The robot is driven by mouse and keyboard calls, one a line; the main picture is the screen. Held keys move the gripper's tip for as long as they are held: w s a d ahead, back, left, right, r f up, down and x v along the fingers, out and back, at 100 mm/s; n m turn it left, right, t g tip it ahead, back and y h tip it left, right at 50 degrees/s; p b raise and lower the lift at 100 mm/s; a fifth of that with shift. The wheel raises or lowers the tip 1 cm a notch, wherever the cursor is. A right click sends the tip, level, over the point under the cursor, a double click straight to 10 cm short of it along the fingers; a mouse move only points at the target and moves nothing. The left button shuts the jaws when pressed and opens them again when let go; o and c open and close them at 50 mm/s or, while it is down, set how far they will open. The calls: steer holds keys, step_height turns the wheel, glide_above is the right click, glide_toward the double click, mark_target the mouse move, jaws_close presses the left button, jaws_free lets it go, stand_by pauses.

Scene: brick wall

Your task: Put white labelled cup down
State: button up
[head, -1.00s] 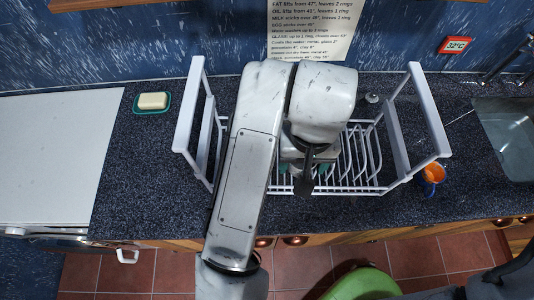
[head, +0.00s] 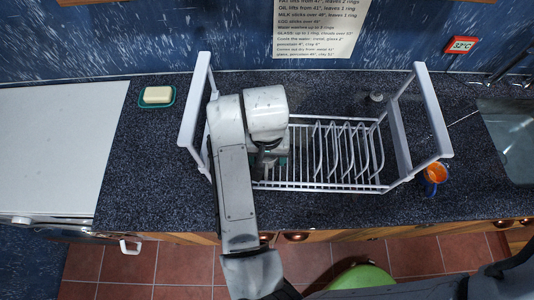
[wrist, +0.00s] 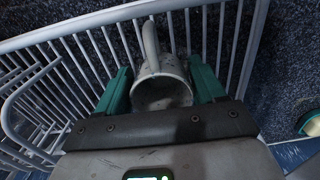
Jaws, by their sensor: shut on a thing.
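A greyish-white cup (wrist: 161,90) sits between the two green fingers of my gripper (wrist: 163,82) in the wrist view. My gripper is shut on it. Its handle points toward the top of the picture, and I see no label on it. In the head view my gripper (head: 268,163) is over the left part of a white dish rack (head: 325,189), and my arm hides the cup. The rack's bars (wrist: 90,55) show behind the cup in the wrist view. I cannot tell whether the cup touches them.
The rack has raised white side frames (head: 408,130) and upright plate loops. A soap dish (head: 155,97) lies at the left.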

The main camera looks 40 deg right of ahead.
steer(key=shift+f, duration=0.2)
steer(key=o, duration=1.1)
steer(key=shift+r, duration=0.15)
step_height(320, 180, up, 12)
steer(key=shift+r, duration=0.1)
